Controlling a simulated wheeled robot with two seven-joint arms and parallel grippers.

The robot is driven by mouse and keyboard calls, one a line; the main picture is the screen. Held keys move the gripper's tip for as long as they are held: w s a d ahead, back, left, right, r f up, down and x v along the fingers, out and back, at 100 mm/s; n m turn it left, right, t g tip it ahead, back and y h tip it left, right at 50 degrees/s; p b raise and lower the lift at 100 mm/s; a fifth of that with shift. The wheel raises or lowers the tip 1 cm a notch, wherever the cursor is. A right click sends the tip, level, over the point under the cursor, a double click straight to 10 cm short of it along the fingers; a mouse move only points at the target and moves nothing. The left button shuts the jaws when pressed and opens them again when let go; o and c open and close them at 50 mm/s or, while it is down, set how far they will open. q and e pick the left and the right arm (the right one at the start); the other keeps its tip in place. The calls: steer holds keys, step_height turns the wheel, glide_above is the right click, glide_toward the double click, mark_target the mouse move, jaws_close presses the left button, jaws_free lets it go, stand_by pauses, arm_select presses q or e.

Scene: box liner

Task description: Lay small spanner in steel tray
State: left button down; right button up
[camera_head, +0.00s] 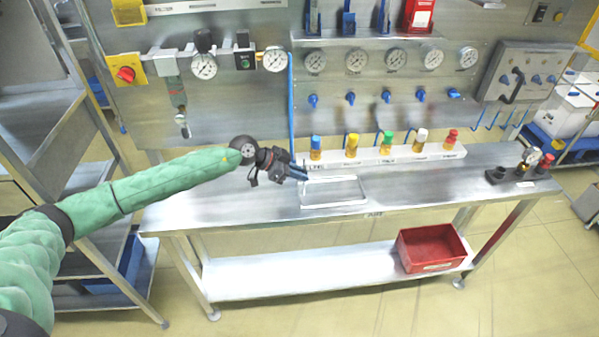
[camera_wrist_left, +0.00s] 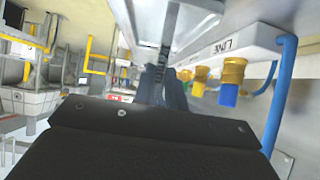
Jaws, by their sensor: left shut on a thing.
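The steel tray (camera_head: 336,204) is a shallow shiny rectangle on the steel bench, near its middle. My left gripper (camera_head: 302,172) is at the tray's left back corner, seemingly just above it. It is shut on a slim grey piece, which I take for the small spanner (camera_wrist_left: 172,22). In the left wrist view the piece sticks out between the fingers (camera_wrist_left: 163,85) toward the top edge. In the head view the spanner is too small to make out clearly. I cannot tell whether it touches the tray. My right gripper is not in view.
A white rail with several coloured valves (camera_head: 385,155) runs along the bench back, close behind my gripper. Blue pipe (camera_head: 291,100) rises at its left end. Small fittings (camera_head: 524,168) stand at the bench's right end. A red bin (camera_head: 430,248) sits on the lower shelf.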

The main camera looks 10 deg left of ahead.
arm_select(q)
steer(key=c, duration=1.5)
jaws_free()
steer(key=shift+o, duration=0.2)
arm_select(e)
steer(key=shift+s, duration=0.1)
